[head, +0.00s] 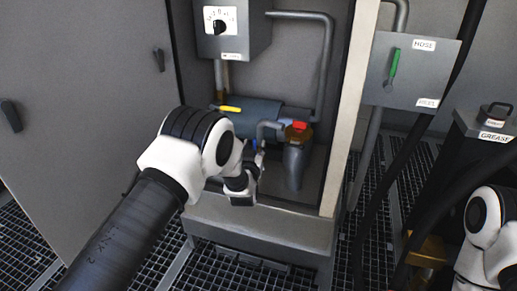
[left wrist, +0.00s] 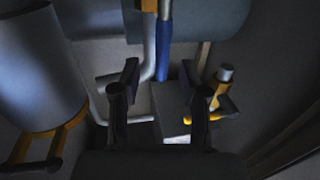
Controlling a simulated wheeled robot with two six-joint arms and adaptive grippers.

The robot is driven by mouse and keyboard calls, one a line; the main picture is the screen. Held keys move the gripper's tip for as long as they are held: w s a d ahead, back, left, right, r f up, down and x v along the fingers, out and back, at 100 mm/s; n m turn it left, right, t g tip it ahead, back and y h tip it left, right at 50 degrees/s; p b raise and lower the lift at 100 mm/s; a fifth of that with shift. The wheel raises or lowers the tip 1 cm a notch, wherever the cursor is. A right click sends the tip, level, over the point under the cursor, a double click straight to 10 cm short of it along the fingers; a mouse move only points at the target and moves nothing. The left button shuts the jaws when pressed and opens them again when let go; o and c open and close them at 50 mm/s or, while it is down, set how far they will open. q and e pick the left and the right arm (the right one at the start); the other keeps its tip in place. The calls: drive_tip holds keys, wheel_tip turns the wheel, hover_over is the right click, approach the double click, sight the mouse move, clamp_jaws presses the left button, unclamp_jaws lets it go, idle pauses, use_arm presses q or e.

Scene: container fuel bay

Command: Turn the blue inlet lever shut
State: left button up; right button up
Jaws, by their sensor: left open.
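The blue inlet lever (left wrist: 163,45) shows in the left wrist view as a blue bar running down from the top middle, beside a grey pipe. In the head view only a small blue bit of the lever (head: 254,145) shows past my gripper. My left gripper (head: 258,160) is inside the cabinet, in front of the pipework. In the left wrist view the left gripper (left wrist: 157,86) is open, and the lower end of the blue bar lies between its two fingers in the picture. I cannot tell whether either finger touches it. My right gripper is outside the view.
A yellow lever (head: 231,109) lies on the grey cylinder (head: 252,117). A red-capped filter (head: 295,160) stands close right of my left gripper. A dial box (head: 232,28) hangs above. Right of the cabinet post (head: 349,110) is a panel with a green lever (head: 393,64).

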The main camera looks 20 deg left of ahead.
use_arm(q)
drive_tip(key=w, duration=0.2)
drive_tip(key=shift+w+a+f+b, duration=0.15)
drive_tip(key=shift+w+a+b, duration=0.15)
drive_tip(key=shift+w, duration=0.05)
clamp_jaws()
